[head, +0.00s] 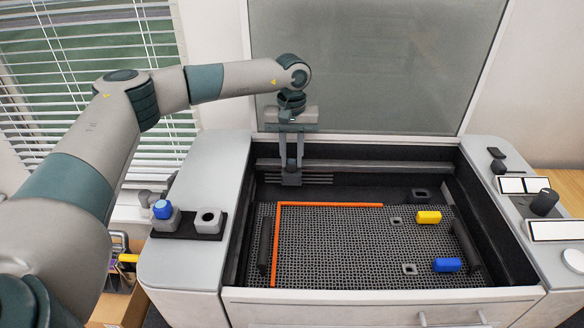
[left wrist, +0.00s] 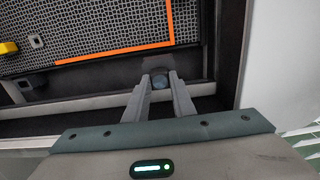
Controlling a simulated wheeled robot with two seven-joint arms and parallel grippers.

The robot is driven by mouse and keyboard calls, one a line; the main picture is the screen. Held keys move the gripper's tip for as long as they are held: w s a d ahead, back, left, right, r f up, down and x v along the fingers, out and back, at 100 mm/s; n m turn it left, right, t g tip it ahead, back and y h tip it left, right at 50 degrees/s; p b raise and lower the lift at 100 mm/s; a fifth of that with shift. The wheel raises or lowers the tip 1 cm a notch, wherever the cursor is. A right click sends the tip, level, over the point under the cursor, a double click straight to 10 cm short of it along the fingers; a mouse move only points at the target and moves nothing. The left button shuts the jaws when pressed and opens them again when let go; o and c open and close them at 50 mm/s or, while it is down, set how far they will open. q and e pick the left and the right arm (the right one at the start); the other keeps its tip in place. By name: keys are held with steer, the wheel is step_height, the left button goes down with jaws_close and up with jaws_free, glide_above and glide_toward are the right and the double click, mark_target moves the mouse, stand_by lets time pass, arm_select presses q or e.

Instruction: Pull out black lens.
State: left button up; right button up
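My left gripper (head: 291,168) points down at the back of the machine's bed, its fingertips at a small dark grey block (head: 291,180) on the rear rail. In the left wrist view a small round dark-grey piece (left wrist: 160,81), perhaps the black lens, sits between the fingertips (left wrist: 160,76). The fingers stand apart on either side of it; whether they press on it is not clear. On the left ledge a black tray (head: 186,236) holds a grey socket with a blue-topped piece (head: 162,209) and a grey socket with an open hole (head: 209,219). My right gripper is not in view.
An orange L-shaped strip (head: 330,205) lies on the honeycomb bed (head: 340,250). A yellow block (head: 429,217) and a blue block (head: 447,265) lie at its right. A dark block with a hole (head: 420,195) stands behind them. The raised lid (head: 355,65) stands behind the arm.

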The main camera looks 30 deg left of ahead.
mark_target(292, 162)
arm_select(q)
steer(key=shift+r, duration=0.2)
stand_by(0.4)
steer(key=shift+r+p, duration=0.35)
steer(key=shift+r, duration=0.35)
steer(key=shift+r+p, duration=0.45)
steer(key=shift+r, duration=1.15)
